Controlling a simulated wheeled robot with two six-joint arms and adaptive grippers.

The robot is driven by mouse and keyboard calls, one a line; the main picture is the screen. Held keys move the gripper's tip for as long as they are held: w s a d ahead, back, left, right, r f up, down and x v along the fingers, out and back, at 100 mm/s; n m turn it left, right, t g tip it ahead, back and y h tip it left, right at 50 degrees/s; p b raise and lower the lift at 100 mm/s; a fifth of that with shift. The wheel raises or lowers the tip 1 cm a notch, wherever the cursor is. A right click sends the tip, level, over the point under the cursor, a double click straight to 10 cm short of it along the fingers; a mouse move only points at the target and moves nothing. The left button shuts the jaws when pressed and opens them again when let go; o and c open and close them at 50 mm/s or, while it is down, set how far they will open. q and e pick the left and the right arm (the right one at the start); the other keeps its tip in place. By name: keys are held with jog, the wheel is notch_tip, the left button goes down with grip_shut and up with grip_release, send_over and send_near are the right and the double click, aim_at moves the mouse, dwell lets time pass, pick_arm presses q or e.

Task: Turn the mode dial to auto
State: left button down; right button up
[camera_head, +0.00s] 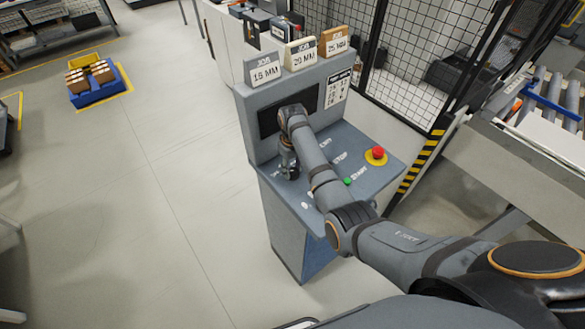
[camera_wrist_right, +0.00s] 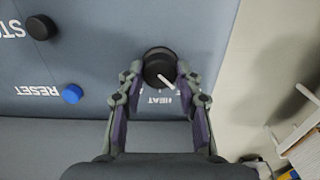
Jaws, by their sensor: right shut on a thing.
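A round black dial (camera_wrist_right: 158,66) with a white pointer is on the grey console panel in the right wrist view. The pointer slants toward the lower right of that view. My right gripper (camera_wrist_right: 160,74) is shut on the dial, with a finger on each side. Lettering beside the dial, partly covered by the fingers, seems to read HEAT upside down; I cannot make out a mode or auto label. In the head view my right gripper (camera_head: 289,172) is over the left part of the console (camera_head: 325,185), where it hides the dial. My left gripper is not in view.
A blue button (camera_wrist_right: 72,94) by RESET and a black knob (camera_wrist_right: 41,27) lie left of the dial. A red button (camera_head: 378,152) and a green button (camera_head: 347,181) are on the console. A screen (camera_head: 268,121) and job cards (camera_head: 302,54) stand behind.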

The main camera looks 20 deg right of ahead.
jog(key=shift+m, duration=0.3)
jog(key=m, duration=0.3)
jog(key=shift+m, duration=0.4)
jog(key=m, duration=0.4)
jog(key=shift+m, duration=0.3)
jog(key=m, duration=0.8)
jog(key=shift+r+m, duration=0.1)
jog(key=shift+m, duration=0.2)
jog(key=o, duration=1.2)
jog(key=shift+c, duration=0.2)
